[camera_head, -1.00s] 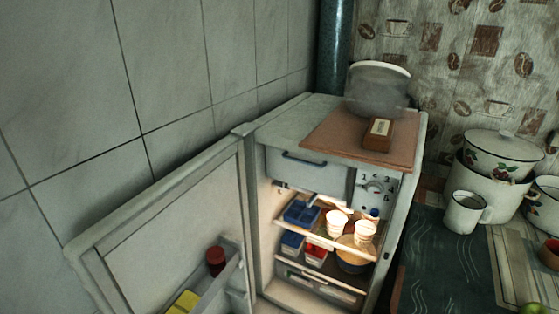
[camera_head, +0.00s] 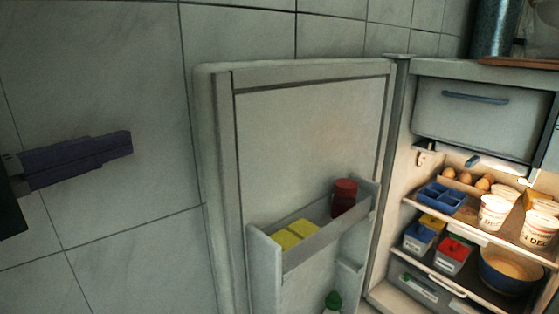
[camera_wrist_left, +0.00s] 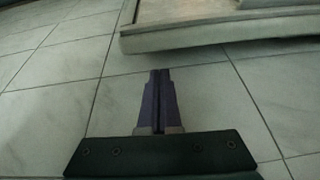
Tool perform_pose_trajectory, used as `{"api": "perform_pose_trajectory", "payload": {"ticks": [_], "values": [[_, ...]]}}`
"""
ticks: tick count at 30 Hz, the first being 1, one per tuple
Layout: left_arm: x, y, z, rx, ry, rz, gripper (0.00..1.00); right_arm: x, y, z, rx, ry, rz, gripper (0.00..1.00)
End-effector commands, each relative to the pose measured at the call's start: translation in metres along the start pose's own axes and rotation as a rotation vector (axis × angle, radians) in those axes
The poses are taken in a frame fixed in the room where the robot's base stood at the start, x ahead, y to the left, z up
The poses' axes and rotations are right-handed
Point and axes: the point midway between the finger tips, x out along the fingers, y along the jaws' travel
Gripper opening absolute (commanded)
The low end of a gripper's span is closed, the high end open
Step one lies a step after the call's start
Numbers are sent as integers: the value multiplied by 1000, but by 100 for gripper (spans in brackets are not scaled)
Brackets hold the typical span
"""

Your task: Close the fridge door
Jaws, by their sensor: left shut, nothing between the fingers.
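The fridge door (camera_head: 310,135) stands wide open, hinged beside the fridge body (camera_head: 400,180), with its inner face and shelf toward me. My left gripper (camera_head: 130,144) is shut and empty at the left of the head view, to the left of the door's free edge (camera_head: 212,170) and apart from it. In the left wrist view, the shut fingers (camera_wrist_left: 158,72) point at the tiles. A pale slab with an edge, likely the door (camera_wrist_left: 215,28), lies beyond them at the upper right. My right gripper is not in view.
The door shelf (camera_head: 325,240) holds a red-lidded jar (camera_head: 344,198) and yellow packets (camera_head: 296,235). Inside the fridge are white cups (camera_head: 493,212), eggs (camera_head: 465,178), blue trays (camera_head: 440,198) and a bowl (camera_head: 510,270). The tiled wall (camera_head: 100,80) stands behind the door and gripper.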

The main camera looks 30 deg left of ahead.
Motion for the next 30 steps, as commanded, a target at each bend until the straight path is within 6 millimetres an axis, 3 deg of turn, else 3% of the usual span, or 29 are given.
{"api": "perform_pose_trajectory", "payload": {"ticks": [2,7,14,21,30], "values": [[0,-3,-9,-34,30,16,0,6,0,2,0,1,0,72],[13,5,-13,-46,40,23,0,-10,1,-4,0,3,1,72],[53,8,-13,-43,37,24,0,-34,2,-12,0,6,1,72],[87,4,-14,-42,37,22,0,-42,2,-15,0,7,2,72],[99,1,-14,-39,35,19,0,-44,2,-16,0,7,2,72]]}}
